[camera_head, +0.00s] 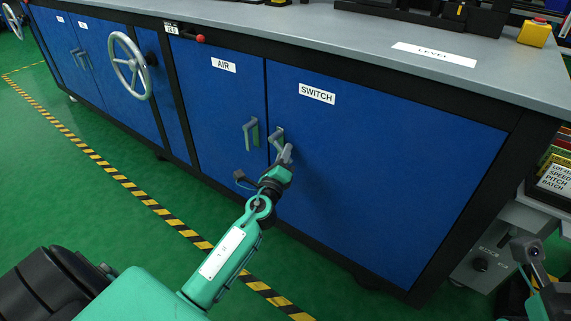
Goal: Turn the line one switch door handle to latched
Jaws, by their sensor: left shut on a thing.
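The blue switch door (390,170), labelled SWITCH, is closed in the head view. Its grey handle (276,136) sits near the door's left edge. My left gripper (284,154) reaches up from below and is shut on this handle. The gripper hides the lower part of the handle, so its exact angle is hard to tell. My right gripper (527,251) shows in part at the lower right edge, away from the door, and whether it is open or shut is unclear.
The air door (225,100), with its own handle (249,132), adjoins on the left. A handwheel (130,66) juts out farther left. A grey worktop (300,30) overhangs the doors. The green floor in front has a striped line (150,203). A grey unit stands at right.

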